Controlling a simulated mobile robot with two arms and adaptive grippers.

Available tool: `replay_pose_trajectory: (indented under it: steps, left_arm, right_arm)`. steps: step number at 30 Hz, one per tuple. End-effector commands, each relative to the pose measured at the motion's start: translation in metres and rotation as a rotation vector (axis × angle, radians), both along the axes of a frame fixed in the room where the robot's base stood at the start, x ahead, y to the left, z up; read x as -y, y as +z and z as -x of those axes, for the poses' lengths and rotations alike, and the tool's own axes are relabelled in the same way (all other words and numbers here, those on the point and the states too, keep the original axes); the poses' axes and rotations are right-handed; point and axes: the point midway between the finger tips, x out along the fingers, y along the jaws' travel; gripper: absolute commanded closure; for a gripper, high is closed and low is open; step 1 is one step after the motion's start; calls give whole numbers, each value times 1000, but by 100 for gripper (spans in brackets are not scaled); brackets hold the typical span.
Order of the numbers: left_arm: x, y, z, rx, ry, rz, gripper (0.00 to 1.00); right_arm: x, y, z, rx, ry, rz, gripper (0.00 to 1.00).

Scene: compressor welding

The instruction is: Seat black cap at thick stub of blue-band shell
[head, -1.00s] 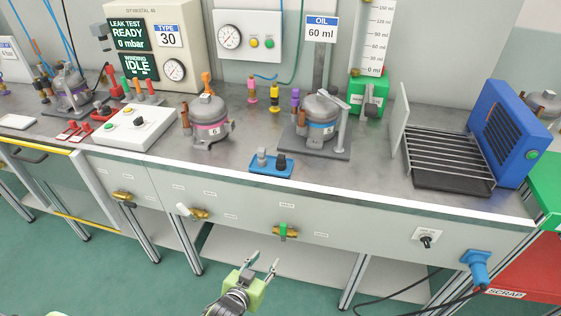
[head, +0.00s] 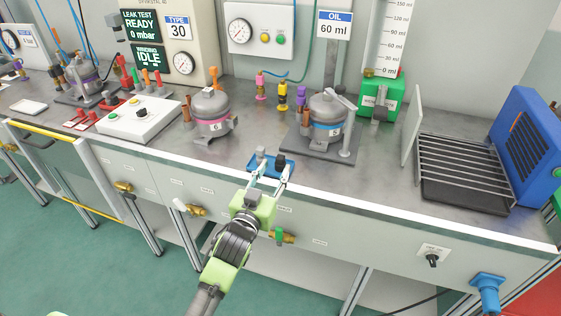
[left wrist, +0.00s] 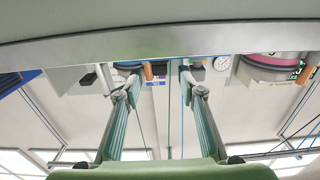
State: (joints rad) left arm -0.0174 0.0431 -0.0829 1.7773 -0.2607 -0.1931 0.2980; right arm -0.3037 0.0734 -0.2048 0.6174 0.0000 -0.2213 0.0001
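The black cap (head: 281,163) stands beside a grey cap (head: 261,155) in a small blue tray (head: 267,171) at the bench's front edge. My left gripper (head: 270,174) is open, its fingertips apart over the tray's front and close to the caps. Contact cannot be told. The blue-band shell (head: 327,127) stands upright on a dark plate behind and right of the tray. Copper-coloured stubs (head: 304,112) rise at its left; which is thick is unclear. The left wrist view shows the open fingers (left wrist: 154,80) and the blue-band shell (left wrist: 130,65) upside down. My right gripper is out of view.
A pink-band shell (head: 211,115) stands left of the tray. A grey post (head: 346,130) rises beside the blue-band shell. A wire rack (head: 460,165) and blue fan box (head: 528,145) stand at right. Bench top between plate and rack is clear.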

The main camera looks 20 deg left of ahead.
Motion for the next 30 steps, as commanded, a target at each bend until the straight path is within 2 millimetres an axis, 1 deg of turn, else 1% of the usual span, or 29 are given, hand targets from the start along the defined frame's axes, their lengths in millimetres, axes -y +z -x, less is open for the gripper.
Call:
replay_pose_trajectory:
  steps: [5,9,13,16,22,23,24,26,27,30]
  left_arm:
    - [1,3,-14,1,0,-1,64]
    - [2,8,-36,1,0,-1,64]
    - [3,5,-50,-1,0,0,64]
    - [3,4,-55,-1,0,0,64]
    - [3,4,-55,-1,0,0,64]
    - [3,4,-55,-1,0,0,66]
    - [3,4,-55,-1,0,0,77]
    - [3,4,-55,-1,0,0,92]
    - [3,4,-55,-1,0,0,94]
    - [3,4,-55,-1,0,0,95]
  right_arm:
    - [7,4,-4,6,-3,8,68]
    - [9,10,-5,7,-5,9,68]
    - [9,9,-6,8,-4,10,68]
    - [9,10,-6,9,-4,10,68]
    - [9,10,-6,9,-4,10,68]
    - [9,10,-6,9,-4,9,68]
    - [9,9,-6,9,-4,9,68]
    - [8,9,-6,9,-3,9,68]
    - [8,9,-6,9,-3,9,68]
    - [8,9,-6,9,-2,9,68]
